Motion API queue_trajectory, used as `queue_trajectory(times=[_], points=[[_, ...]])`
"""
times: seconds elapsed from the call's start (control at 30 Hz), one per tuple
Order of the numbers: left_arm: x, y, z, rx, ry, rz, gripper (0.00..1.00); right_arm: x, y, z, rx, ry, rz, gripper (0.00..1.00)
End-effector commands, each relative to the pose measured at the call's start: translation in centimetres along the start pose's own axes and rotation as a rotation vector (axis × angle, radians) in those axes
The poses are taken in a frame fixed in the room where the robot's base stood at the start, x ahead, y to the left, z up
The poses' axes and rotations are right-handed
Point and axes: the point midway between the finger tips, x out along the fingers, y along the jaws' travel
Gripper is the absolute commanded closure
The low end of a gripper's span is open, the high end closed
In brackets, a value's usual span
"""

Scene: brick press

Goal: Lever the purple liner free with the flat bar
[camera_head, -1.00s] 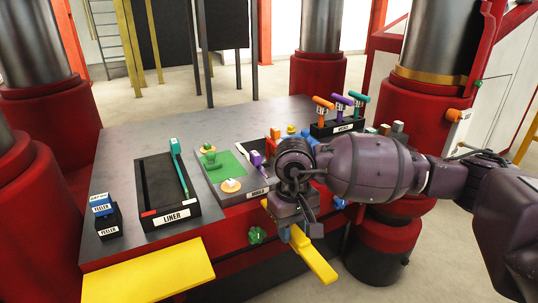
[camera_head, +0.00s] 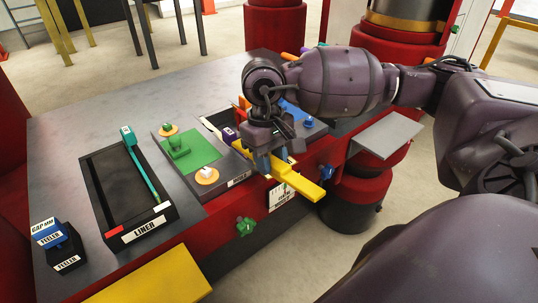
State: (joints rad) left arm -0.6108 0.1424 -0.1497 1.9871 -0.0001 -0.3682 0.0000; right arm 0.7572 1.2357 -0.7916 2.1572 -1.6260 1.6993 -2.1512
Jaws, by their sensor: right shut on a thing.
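The purple liner (camera_head: 229,135) shows as a small purple block with a white mark, set at the right side of the grey mould block (camera_head: 165,137) with the green plate. My right gripper (camera_head: 271,162) is shut on the yellow flat bar (camera_head: 300,184), just right of the liner. One end of the bar sticks out over the table's front edge, toward the lower right. The other end reaches left toward the liner, partly hidden by the gripper; I cannot tell whether it touches. My left gripper is not in view.
Feeler blocks (camera_head: 55,236) stand at the far left. A yellow shelf (camera_head: 152,281) juts out in front. Green (camera_head: 245,226) and blue (camera_head: 326,172) knobs stick out of the red front.

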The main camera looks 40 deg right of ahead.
Motion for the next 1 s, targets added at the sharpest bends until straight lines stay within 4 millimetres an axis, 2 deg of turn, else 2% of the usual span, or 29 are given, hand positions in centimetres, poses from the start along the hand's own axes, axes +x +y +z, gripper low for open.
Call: queue_trajectory(times=[1.0], points=[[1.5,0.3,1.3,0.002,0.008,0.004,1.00,4.3,0.0,-2.3,0.001,0.000,0.000,1.00]])
